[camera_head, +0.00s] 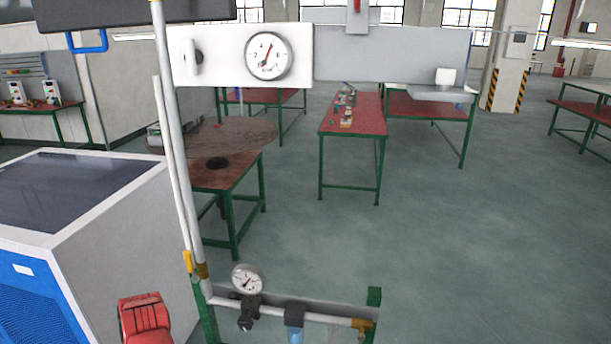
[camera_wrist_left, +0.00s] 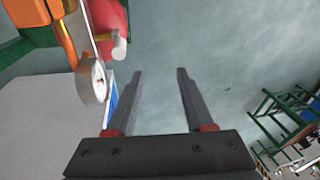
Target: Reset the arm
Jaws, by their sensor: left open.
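My left gripper (camera_wrist_left: 159,72) shows in the left wrist view. Its two dark fingers are spread apart with nothing between them, over grey-green floor. A round gauge-like part (camera_wrist_left: 93,82) sits to the left of the fingers, apart from them. A red rounded part (camera_wrist_left: 108,22) with a pale knob is above it, near the top left.
In the head view, a panel with a pressure gauge (camera_head: 268,52) spans the upper middle. A smaller gauge (camera_head: 247,279) sits on the low pipe frame. A grey-and-blue cabinet (camera_head: 130,205) stands at left. Red-topped tables (camera_head: 353,125) stand behind.

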